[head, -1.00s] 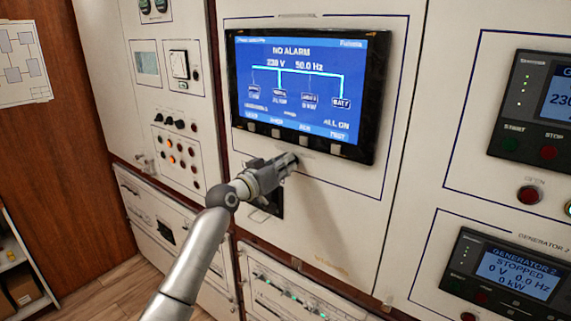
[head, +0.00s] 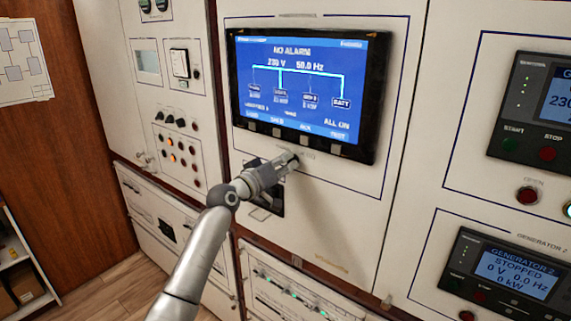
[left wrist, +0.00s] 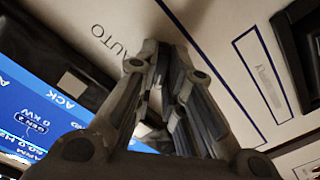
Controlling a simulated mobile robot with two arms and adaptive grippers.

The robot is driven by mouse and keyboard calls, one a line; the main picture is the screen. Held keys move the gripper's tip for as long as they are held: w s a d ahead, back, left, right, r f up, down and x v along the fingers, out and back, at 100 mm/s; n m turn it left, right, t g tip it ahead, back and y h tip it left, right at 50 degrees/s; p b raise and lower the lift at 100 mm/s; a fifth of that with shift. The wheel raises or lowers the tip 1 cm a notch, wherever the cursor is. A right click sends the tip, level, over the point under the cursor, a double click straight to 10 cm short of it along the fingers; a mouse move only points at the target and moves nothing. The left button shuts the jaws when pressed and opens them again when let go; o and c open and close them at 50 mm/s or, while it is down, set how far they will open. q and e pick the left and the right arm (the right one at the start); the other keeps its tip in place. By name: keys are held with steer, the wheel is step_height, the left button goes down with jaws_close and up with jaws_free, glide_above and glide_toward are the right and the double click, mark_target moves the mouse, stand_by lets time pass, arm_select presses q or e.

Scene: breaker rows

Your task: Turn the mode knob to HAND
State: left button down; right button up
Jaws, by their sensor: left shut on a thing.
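My left gripper (head: 288,163) reaches the panel just below the blue display. It is shut on the mode knob, which its fingers hide almost wholly in both views. In the left wrist view the two fingers (left wrist: 163,62) meet against the pale panel, and the printed word AUTO (left wrist: 110,42) shows beside them. A HAND mark cannot be made out, nor which way the knob points. My right gripper is in neither view.
The display (head: 305,90) with its row of buttons sits right above the gripper. A dark recess (head: 268,200) lies below and behind it. Generator panels (head: 508,275) stand to the right, and a panel of small knobs and lamps (head: 178,145) to the left. The panel below right of the gripper is bare.

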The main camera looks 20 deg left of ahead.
arm_select(q)
steer(key=c, duration=1.5)
jaws_free()
steer(key=shift+s+a, duration=0.1)
steer(key=v, duration=1.1)
steer(key=shift+s+a, duration=0.1)
steer(key=shift+s, duration=0.3)
